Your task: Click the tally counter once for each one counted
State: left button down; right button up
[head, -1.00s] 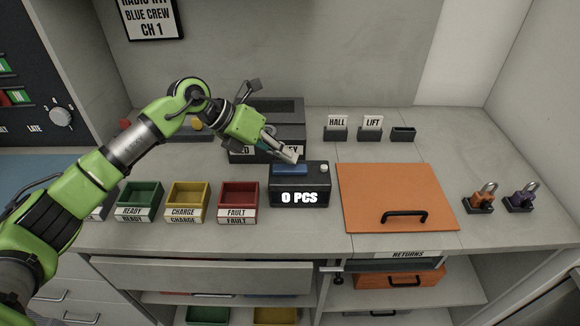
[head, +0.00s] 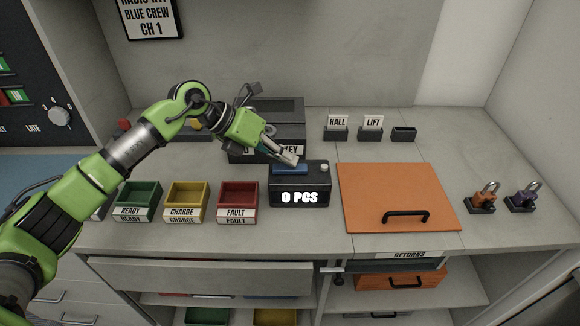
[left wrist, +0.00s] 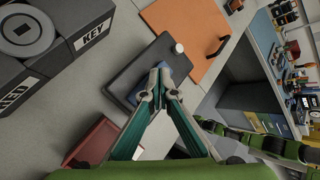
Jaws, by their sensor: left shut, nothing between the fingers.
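The tally counter (head: 300,188) is a black box on the worktop, with a display that reads "0 PCS". On its top are a blue bar-shaped button (head: 289,169) and a small white knob (head: 324,169). My left gripper (head: 292,160) is shut and empty, its fingertips at the blue button. In the left wrist view the fingertips (left wrist: 161,76) cover part of the blue button, so I cannot tell whether they touch or press it. My right gripper shows in neither view.
Green (head: 140,197), yellow (head: 187,197) and red (head: 238,197) bins stand left of the counter. An orange panel with a black handle (head: 392,196) lies to its right. Dark boxes (head: 285,120) stand behind it. Two padlocks (head: 484,198) are at the far right.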

aim_at(287, 167)
pick_arm(q)
jog(key=shift+f+b, duration=0.3)
jog(key=shift+f, duration=0.15)
jog(key=shift+r, duration=0.15)
dwell(0.4)
jog(key=shift+r+p, duration=0.5)
jog(key=shift+r, duration=0.35)
jog(key=shift+r+p, duration=1.35)
jog(key=shift+r, duration=1.2)
jog(key=shift+f, duration=0.1)
